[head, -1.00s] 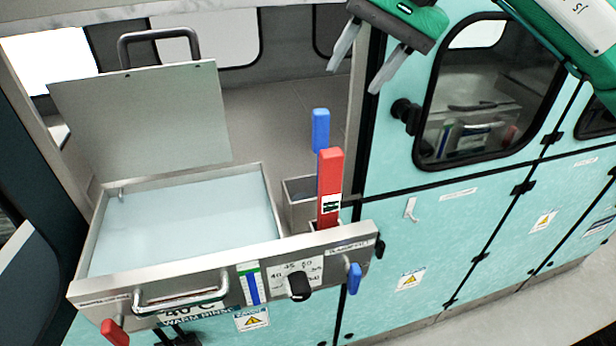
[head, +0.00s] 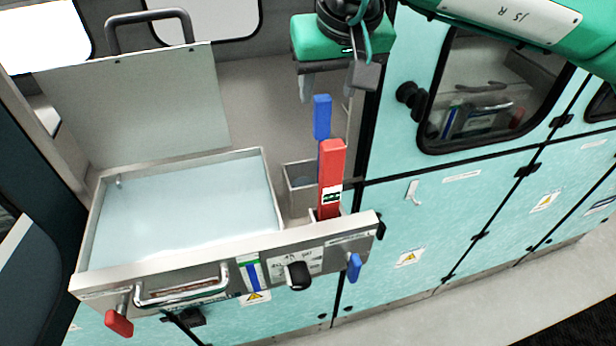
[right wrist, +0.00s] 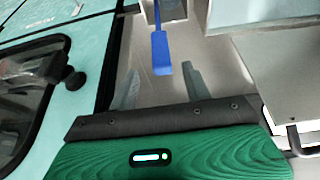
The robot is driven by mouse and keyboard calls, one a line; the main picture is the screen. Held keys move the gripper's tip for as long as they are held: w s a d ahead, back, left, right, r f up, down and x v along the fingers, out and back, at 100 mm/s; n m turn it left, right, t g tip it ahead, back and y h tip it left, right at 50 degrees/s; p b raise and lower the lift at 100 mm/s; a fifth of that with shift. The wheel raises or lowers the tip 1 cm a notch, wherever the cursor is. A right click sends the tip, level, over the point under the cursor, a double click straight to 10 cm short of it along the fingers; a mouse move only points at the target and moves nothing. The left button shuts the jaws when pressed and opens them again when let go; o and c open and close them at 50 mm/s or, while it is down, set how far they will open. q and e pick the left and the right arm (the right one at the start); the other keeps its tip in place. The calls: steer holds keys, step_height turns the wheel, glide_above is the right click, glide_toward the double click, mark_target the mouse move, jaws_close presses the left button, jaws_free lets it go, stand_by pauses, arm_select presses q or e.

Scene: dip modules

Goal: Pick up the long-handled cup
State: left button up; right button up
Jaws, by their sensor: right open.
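A long upright blue handle (head: 322,118) stands in a small metal holder at the right of the basin. A thicker red handle (head: 330,170) stands just in front of it. The lower ends of both are hidden, so I cannot see a cup on either. My right gripper (head: 326,102) is open and empty, just above and behind the blue handle's top. In the right wrist view the tip of the blue handle (right wrist: 161,55) lines up between the two fingertips (right wrist: 160,70). I cannot tell whether it is between them in depth. My left gripper is not in view.
A basin of pale water (head: 185,205) has its grey lid (head: 135,105) raised behind it. The front panel carries a bar handle (head: 180,292), a black knob (head: 298,275) and small red and blue levers. A teal cabinet wall with a window (head: 490,95) stands to the right.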

mark_target(324, 98)
steer(key=shift+w+f+p, duration=0.1)
steer(key=shift+f+p, duration=0.1)
steer(key=shift+p, duration=0.1)
steer(key=p+x, duration=0.2)
steer(key=x, duration=0.2)
steer(key=shift+w+a+f, duration=0.15)
steer(key=shift+f, duration=0.1)
steer(key=c, duration=1)
